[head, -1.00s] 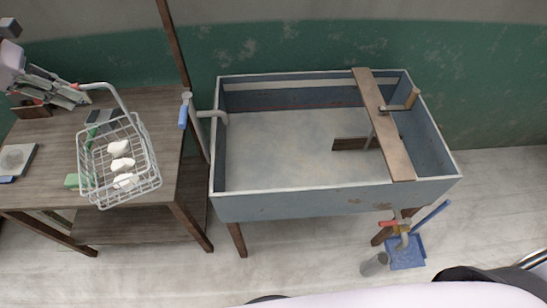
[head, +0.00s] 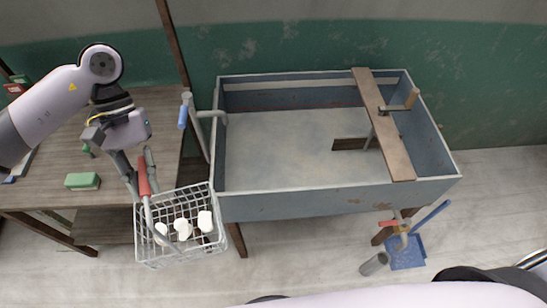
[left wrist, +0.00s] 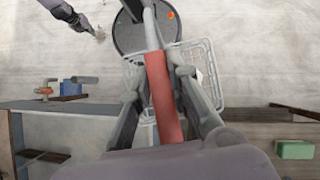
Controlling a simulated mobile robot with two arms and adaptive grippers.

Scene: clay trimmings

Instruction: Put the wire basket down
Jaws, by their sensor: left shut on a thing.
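The wire basket (head: 160,252) holds a few white lumps (head: 183,229). It hangs by its handle in front of the wooden table, beside the trough's left front corner. My left gripper (head: 146,172) is shut on the handle's red grip (head: 143,176). In the left wrist view, the red grip (left wrist: 161,95) lies between the fingers, and part of the wire basket (left wrist: 213,75) shows behind them. What looks like my right gripper (left wrist: 92,29) is at the top left there, too small to read its fingers.
The wooden table (head: 120,120) has a green block (head: 82,181) on it and clear top around it. A blue-grey trough (head: 330,205) with a plank (head: 385,125) across it stands to the right. A blue dustpan (head: 408,258) and grey cylinder (head: 374,264) are on the floor.

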